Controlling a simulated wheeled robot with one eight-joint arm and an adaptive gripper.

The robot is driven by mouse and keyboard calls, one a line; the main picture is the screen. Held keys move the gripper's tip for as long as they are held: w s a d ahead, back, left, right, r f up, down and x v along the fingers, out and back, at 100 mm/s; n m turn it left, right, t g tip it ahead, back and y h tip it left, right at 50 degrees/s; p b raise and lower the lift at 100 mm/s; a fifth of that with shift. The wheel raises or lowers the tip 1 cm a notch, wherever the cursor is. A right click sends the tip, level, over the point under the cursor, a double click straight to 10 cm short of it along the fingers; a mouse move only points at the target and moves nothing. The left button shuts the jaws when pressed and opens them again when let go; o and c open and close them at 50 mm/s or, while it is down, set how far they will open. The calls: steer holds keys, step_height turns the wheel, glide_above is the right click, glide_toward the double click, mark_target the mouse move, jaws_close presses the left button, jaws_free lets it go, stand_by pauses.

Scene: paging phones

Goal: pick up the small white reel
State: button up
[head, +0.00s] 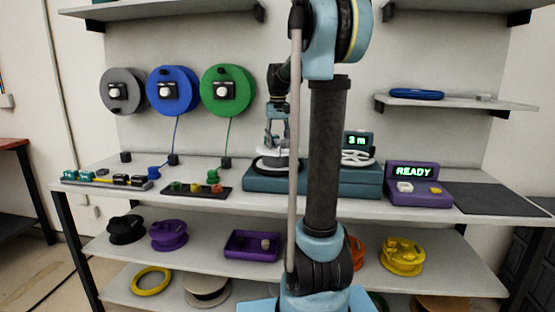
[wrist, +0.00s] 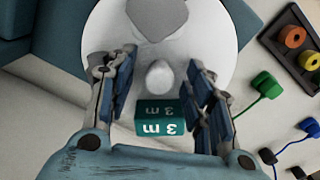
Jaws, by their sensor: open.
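In the wrist view a round white disc (wrist: 108,45), which looks like the white reel, lies below my gripper (wrist: 165,88). A small pale rounded knob (wrist: 158,77) stands near its middle, between the fingers. A teal block marked "3 m" (wrist: 160,118) sits toward the disc's lower edge, also between the fingers. My gripper is open, with one finger on each side of the knob and block. In the head view my gripper (head: 276,137) hangs over the white disc (head: 263,162) at the left end of the teal machine (head: 262,181). Contact cannot be told.
Another white round part (head: 359,158) sits on the machine's right. A dark tray (head: 181,192) of coloured pieces lies left of the machine. A purple READY box (head: 418,190) stands right. Grey, blue and green reels (head: 228,90) hang on the wall.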

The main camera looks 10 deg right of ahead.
steer(key=shift+f, duration=0.25)
jaws_close()
